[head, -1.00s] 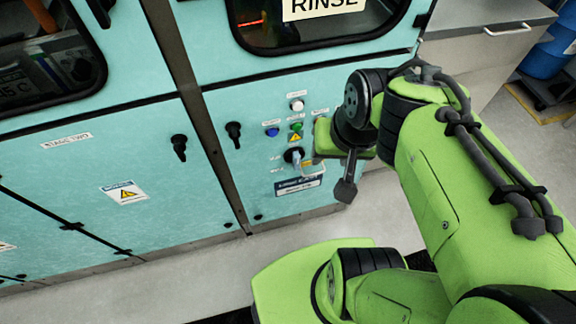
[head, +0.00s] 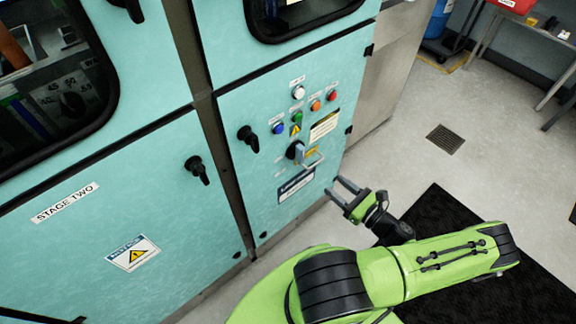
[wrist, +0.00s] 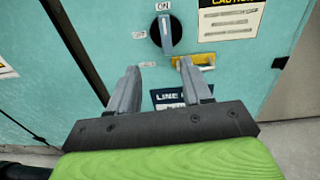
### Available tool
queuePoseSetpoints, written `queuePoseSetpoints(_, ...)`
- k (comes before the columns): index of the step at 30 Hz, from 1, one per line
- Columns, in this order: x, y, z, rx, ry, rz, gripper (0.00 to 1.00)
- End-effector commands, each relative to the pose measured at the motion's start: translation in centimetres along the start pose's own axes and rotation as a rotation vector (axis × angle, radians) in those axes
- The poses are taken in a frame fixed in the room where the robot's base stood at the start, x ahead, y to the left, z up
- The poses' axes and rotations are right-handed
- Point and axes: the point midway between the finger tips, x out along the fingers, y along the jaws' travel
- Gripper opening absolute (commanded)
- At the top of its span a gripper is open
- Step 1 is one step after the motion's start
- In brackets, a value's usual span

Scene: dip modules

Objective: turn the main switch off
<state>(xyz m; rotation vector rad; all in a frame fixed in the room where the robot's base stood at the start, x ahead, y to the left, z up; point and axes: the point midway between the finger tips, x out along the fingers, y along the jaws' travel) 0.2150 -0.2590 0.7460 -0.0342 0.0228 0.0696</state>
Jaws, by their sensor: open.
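The main switch (head: 298,151) is a rotary switch with a black round base and a grey handle on the teal panel. In the wrist view the switch (wrist: 166,33) has its handle pointing roughly up, towards the "ON" label (wrist: 162,7).
Blue (head: 278,128), green (head: 297,117), white (head: 298,92), orange (head: 315,105) and red (head: 332,96) buttons or lamps sit above the switch. A black door handle (head: 248,138) is to its left. A caution plate (head: 324,126) is to its upper right.

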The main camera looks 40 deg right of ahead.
Motion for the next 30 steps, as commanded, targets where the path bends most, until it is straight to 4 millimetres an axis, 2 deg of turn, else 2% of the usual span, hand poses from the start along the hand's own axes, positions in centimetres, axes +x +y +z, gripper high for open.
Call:
queuePoseSetpoints(2, -0.3, -0.4, -0.3, 0.028, -0.025, -0.043, 0.49)
queuePoseSetpoints(5, 0.6, -0.5, -0.2, 0.032, -0.028, -0.046, 0.49)
queuePoseSetpoints(21, 13.3, -0.8, -0.1, 0.029, -0.025, -0.04, 0.49)
queuePoseSetpoints(25, 14.9, -0.9, 0.0, 0.029, -0.023, -0.04, 0.49)
queuePoseSetpoints(30, 15.4, -1.0, 0.1, 0.029, -0.023, -0.042, 0.49)
